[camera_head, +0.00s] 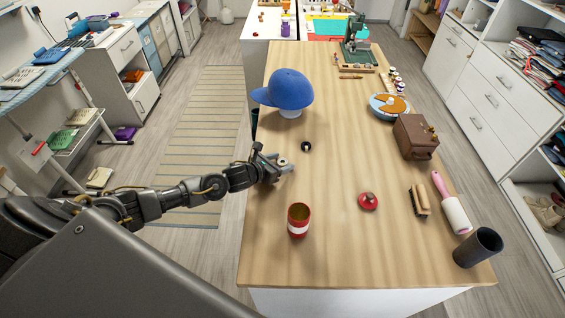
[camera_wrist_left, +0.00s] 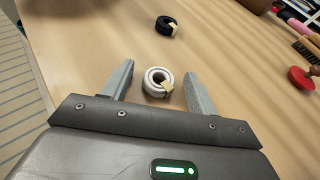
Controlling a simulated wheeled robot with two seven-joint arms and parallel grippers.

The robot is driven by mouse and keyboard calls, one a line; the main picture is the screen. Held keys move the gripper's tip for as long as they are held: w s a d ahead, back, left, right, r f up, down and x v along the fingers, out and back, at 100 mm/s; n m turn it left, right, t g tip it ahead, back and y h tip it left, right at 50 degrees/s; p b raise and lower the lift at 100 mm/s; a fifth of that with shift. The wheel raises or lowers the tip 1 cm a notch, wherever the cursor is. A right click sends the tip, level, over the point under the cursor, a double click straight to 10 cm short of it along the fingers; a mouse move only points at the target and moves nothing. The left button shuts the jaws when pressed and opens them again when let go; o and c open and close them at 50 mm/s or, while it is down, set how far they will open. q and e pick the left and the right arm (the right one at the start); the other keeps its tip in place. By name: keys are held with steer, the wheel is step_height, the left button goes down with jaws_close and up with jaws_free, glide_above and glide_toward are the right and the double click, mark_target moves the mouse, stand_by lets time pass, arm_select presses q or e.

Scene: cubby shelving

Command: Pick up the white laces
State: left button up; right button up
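The white laces (camera_wrist_left: 157,81) are a small coiled roll with a tan tag, lying on the wooden table. In the left wrist view they sit between the two fingers of my left gripper (camera_wrist_left: 158,88), near the fingertips, with a gap on each side. In the head view the laces (camera_head: 282,162) show at the fingers of the left gripper (camera_head: 279,167), partly hidden by it. The left gripper is open. My right gripper is in neither view.
Black laces (camera_head: 306,146) lie just beyond the gripper. A blue cap (camera_head: 288,91) on a stand is farther back. A red and white can (camera_head: 299,220) stands nearer the front. A red round item (camera_head: 368,201) and a brush (camera_head: 420,200) lie right. The table between is clear.

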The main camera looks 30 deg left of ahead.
arm_select(q)
steer(key=c, duration=1)
steer(key=shift+r, duration=0.5)
steer(key=s+d+r+b, duration=0.2)
steer(key=s+r, duration=0.1)
steer(key=r, duration=0.1)
steer(key=s+d+r+b, duration=0.2)
steer(key=s+d+r, duration=0.1)
steer(key=s+r, duration=0.1)
steer(key=s+d+r+b, duration=0.2)
steer(key=s+d+r, duration=0.1)
steer(key=s+r, duration=0.1)
steer(key=shift+s, duration=0.25)
